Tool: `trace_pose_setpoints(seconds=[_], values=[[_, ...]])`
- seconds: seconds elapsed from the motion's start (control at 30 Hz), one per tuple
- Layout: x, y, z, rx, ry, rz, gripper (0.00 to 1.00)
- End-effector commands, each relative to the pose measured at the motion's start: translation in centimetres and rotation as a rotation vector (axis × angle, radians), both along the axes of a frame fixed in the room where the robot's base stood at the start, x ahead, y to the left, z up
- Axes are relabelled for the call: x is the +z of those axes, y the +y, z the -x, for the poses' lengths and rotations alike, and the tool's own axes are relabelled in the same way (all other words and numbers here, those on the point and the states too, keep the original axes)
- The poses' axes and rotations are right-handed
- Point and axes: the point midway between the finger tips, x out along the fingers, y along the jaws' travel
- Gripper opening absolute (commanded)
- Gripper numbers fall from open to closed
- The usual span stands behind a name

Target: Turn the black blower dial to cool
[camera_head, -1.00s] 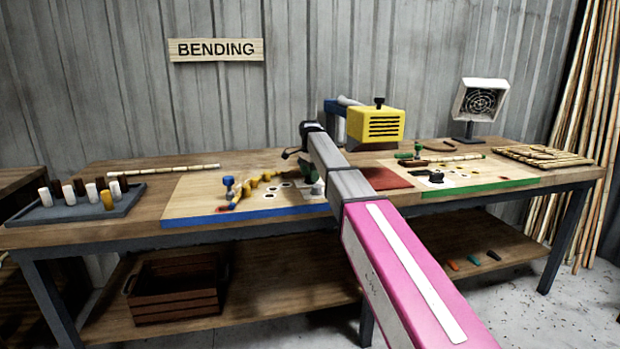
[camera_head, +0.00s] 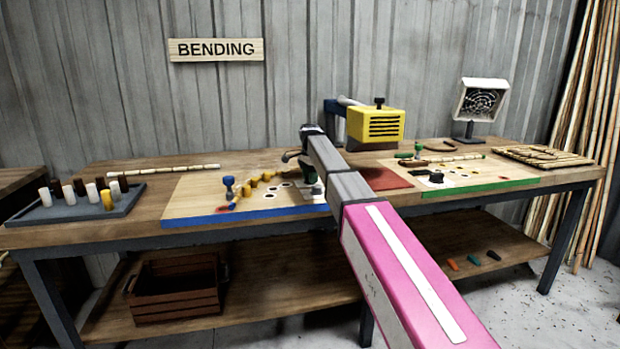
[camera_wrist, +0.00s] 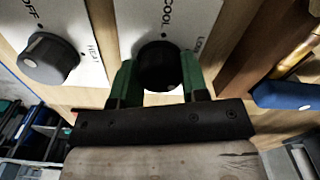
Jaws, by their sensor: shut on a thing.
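In the wrist view, a black dial (camera_wrist: 158,66) sits on a white panel (camera_wrist: 137,22) with the word COOL above it and another label, partly cut off, to its right. My gripper (camera_wrist: 157,80) is shut on this dial, with a green finger on each side. The dial's pointer mark cannot be made out. In the head view my gripper (camera_head: 309,180) is low over the bench behind my arm, and the dial under it is hidden.
A second dark dial (camera_wrist: 48,58), marked OFF and HEAT, is close on the left. A blue-ended thing (camera_wrist: 285,96) lies to the right. A blue-edged board (camera_head: 200,206), a yellow blower (camera_head: 375,126) and a peg tray (camera_head: 75,208) stand on the bench.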

Motion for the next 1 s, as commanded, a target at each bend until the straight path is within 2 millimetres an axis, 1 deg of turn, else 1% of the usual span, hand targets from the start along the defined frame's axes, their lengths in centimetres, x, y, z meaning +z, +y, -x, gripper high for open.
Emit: trace_pose_setpoints(seconds=[0.27,1.0], values=[[0.02,0.01,-0.02,0.164,-0.001,-0.001,0.17],[0.03,0.02,-0.03,0.860,-0.001,-0.001,0.17]])
